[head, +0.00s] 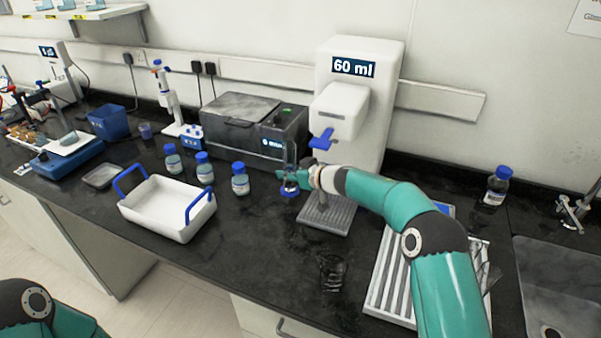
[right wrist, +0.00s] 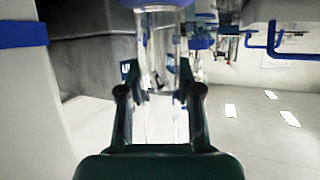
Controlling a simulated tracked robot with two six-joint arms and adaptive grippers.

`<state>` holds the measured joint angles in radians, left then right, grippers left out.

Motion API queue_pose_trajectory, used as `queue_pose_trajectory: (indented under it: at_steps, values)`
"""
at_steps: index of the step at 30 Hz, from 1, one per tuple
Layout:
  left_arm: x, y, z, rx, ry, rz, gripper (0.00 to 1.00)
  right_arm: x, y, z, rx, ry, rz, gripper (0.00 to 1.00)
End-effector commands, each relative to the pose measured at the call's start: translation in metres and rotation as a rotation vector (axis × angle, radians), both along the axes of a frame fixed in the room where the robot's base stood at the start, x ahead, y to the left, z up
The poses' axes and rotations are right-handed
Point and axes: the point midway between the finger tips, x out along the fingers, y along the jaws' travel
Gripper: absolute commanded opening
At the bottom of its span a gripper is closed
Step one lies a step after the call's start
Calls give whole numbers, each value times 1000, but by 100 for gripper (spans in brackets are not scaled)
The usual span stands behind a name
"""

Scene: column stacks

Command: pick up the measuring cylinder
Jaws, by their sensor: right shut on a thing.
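The measuring cylinder (head: 291,157) is clear with a blue base, upright in the head view just left of the dispenser's drip tray. My right gripper (head: 290,178) is shut on it. In the right wrist view, the clear cylinder (right wrist: 160,50) stands between the two dark fingers of my right gripper (right wrist: 160,88). The gripper hides part of the cylinder, and I cannot tell whether its base touches the counter. My left gripper is out of view; only part of my left arm shows at the bottom left.
The white 60 ml dispenser (head: 385,75) with its drip tray (head: 328,217) stands behind my right arm. Blue-capped bottles (head: 240,184) and a white tray (head: 165,225) with blue handles are to the left. A glass beaker (head: 333,275) is in front; a drying rack (head: 385,275) is right.

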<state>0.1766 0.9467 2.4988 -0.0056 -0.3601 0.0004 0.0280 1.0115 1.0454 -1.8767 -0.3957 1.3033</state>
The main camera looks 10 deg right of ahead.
Motion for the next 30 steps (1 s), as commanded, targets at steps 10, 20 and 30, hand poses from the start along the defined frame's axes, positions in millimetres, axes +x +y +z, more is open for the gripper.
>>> queue_pose_trajectory:
  at_steps: [10, 20, 30]
  values:
    - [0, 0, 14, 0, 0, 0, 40, 15, 33, 2, -1, -1, 3, 0]
    - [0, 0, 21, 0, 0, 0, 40, 22, 48, 1, -1, -2, 2, 0]
    - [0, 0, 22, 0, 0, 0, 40, 24, 52, 1, 0, -1, 1, 0]
